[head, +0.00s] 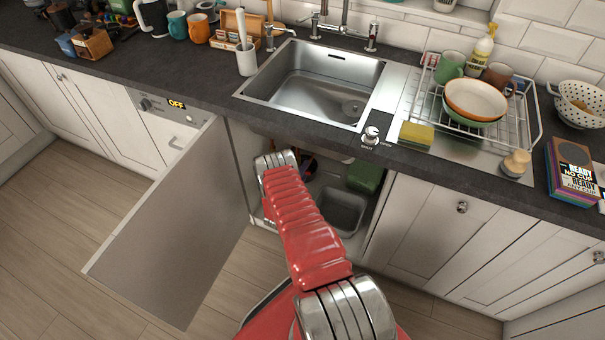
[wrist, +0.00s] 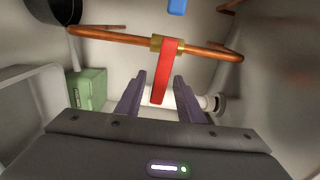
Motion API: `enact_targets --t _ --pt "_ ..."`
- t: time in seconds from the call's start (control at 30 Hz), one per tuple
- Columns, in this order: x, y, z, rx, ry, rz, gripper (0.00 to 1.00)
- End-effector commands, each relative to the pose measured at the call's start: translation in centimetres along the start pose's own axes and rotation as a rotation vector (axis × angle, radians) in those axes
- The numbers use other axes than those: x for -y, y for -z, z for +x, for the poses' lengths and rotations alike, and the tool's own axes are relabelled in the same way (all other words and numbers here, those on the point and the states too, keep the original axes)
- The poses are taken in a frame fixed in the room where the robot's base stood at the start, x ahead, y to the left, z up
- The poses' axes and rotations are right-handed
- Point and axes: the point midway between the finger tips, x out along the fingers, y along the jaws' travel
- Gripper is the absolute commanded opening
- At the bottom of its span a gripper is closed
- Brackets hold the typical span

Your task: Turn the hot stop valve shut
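In the wrist view a red lever (wrist: 168,68) sits on a brass valve body (wrist: 157,43) on a copper pipe (wrist: 112,34). The lever lies crosswise to the pipe, its free end pointing towards me. My gripper (wrist: 159,77) is open, with one dark purple finger on each side of the lever's free end. Gaps show between the lever and both fingers. A blue piece (wrist: 177,6) shows partly at the top edge. In the head view my red arm reaches into the open cupboard under the sink, and the gripper and valve are hidden there.
The open cupboard door (head: 165,225) stands out to the left. Inside are a grey bin (head: 342,212) and a green box (head: 365,176), which also shows in the wrist view (wrist: 88,88). A dark round thing (wrist: 52,10) is at upper left. The worktop and sink (head: 318,85) are above.

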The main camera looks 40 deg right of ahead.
Motion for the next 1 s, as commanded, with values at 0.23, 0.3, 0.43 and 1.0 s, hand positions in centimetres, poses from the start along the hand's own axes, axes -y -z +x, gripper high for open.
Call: enact_targets --t 0.23,0.3,0.43,1.0 --pt "0.1 -0.2 -0.1 0.004 0.002 0.001 0.34" --pt "0.1 -0.3 -0.4 0.005 0.002 0.001 0.34" --pt "0.1 -0.3 -1.4 0.005 0.002 0.001 0.34" --pt "-0.1 -0.1 -10.9 0.008 0.000 -0.001 0.34"
